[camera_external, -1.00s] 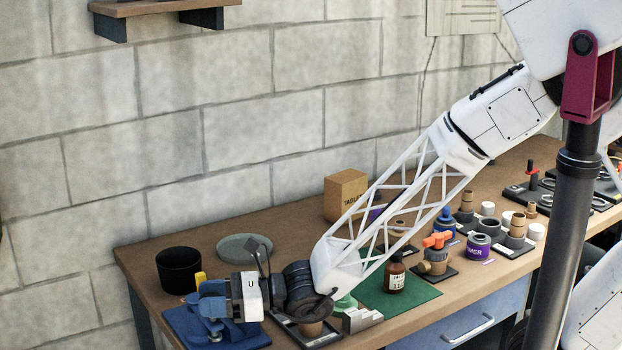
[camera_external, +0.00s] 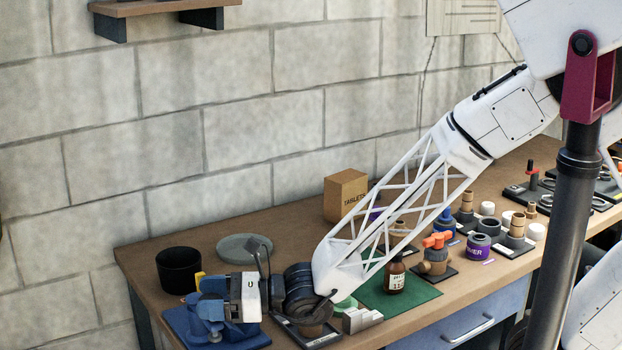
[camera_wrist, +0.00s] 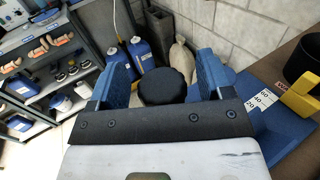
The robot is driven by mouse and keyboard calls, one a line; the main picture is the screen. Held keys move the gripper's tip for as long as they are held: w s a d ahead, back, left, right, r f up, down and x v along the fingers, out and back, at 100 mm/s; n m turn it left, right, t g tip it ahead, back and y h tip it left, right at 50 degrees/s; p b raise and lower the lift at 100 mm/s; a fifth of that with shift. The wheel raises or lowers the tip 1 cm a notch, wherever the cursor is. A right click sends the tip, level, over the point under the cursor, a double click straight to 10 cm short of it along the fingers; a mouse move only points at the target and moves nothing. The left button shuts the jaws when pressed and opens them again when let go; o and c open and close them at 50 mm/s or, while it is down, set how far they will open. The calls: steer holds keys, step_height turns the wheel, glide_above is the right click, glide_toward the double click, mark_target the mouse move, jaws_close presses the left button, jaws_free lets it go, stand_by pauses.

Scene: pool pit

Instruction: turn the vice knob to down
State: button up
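The blue vice (camera_external: 178,322) stands at the near left corner of the bench. In the wrist view, a round black knob (camera_wrist: 163,86) sits between the two blue fingers of my gripper (camera_wrist: 160,85). A narrow gap shows on each side of the knob, so the fingers look open around it, not clamped. In the external view my gripper (camera_external: 208,298) is at the vice, and its hand and fingers hide much of the vice and the knob. A blue surface with a white number scale (camera_wrist: 264,99) shows at the right in the wrist view.
A black pot (camera_external: 179,271) and a grey round dish (camera_external: 244,247) stand behind the vice. A yellow piece (camera_wrist: 299,100) is close on the right in the wrist view. A green mat (camera_external: 408,300) with a brown bottle (camera_external: 395,275) lies to the right. Shelves (camera_wrist: 50,75) stand beyond.

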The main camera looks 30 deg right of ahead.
steer(key=shift+d, duration=0.1)
steer(key=v, duration=0.7)
steer(key=shift+s+d, duration=0.2)
steer(key=shift+d, duration=0.05)
stand_by(0.4)
